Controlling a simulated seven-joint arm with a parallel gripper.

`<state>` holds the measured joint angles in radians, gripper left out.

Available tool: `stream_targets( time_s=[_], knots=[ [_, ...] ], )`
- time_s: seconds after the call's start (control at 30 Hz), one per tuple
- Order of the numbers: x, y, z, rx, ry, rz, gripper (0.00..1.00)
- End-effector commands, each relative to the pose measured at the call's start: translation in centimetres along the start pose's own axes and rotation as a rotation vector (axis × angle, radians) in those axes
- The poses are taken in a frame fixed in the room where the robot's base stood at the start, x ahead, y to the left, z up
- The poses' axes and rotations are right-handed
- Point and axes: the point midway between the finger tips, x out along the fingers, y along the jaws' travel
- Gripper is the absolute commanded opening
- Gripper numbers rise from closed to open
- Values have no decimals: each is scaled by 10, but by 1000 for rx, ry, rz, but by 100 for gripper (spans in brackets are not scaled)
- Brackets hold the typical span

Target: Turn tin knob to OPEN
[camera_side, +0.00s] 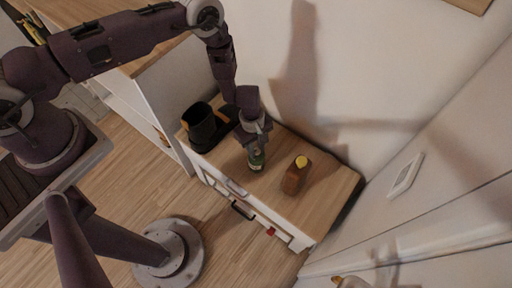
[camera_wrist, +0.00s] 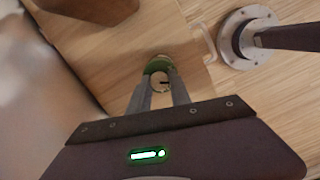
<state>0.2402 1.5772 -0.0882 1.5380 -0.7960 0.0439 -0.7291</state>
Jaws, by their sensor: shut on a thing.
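A small green tin (camera_side: 257,166) stands on the wooden top of the drawer unit, below my gripper (camera_side: 256,149). In the wrist view its green rim (camera_wrist: 157,66) shows behind a pale round knob (camera_wrist: 159,80) with a short dark mark on it. My gripper also shows in the wrist view (camera_wrist: 160,92), its two grey fingers closed on either side of the knob. The fingers hide part of the tin and knob. No OPEN lettering is readable.
A brown bottle with a yellow cap (camera_side: 296,177) stands to the right of the tin. A black container (camera_side: 201,124) stands to the left, near my wrist. The drawer unit's top (camera_side: 327,188) is clear at the right end. A wall rises behind.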

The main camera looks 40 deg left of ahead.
Motion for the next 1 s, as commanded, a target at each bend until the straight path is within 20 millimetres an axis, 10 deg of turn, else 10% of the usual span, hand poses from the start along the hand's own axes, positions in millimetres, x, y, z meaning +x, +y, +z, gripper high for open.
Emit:
stream_targets(
  time_s=[0.6,0.77,0.8,1.0],
  knots=[
    [1,-1,0,1323,-1,-164,0],
    [1,-1,-1,1349,-1,-166,0],
    [1,-1,-1,1348,-1,-166,30],
    [0,-1,0,1344,-1,-164,50]
  ],
)
